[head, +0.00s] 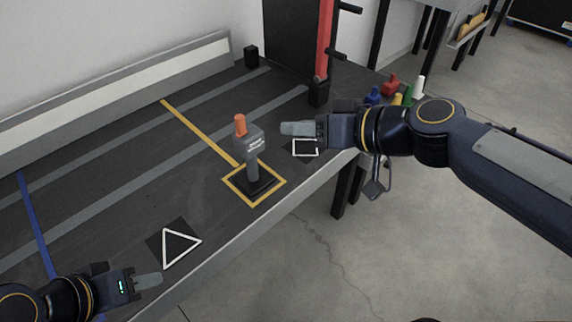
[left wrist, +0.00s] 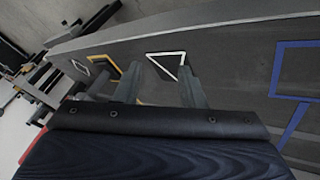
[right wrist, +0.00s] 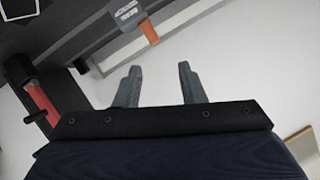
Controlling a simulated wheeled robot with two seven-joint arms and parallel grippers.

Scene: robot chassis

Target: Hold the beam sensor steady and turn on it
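The beam sensor (head: 249,145) stands upright on a dark square base inside a yellow outline on the bench. It has a grey post and head with an orange cap (head: 239,124) on top. My right gripper (head: 284,129) is to the right of the sensor head, apart from it. In the right wrist view its two fingers (right wrist: 157,86) are spread with nothing between them, and the grey sensor head (right wrist: 128,14) shows beyond. My left gripper (head: 158,281) is low at the left, near the white triangle mark. In the left wrist view its fingers (left wrist: 157,88) are spread and empty.
The bench (head: 100,205) carries a white triangle (head: 180,247), a white square (head: 305,149), and blue, yellow and grey stripes. A red post (head: 325,40) stands behind. Coloured items, including a red one (head: 390,85), sit at the far right end. The bench around the sensor is clear.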

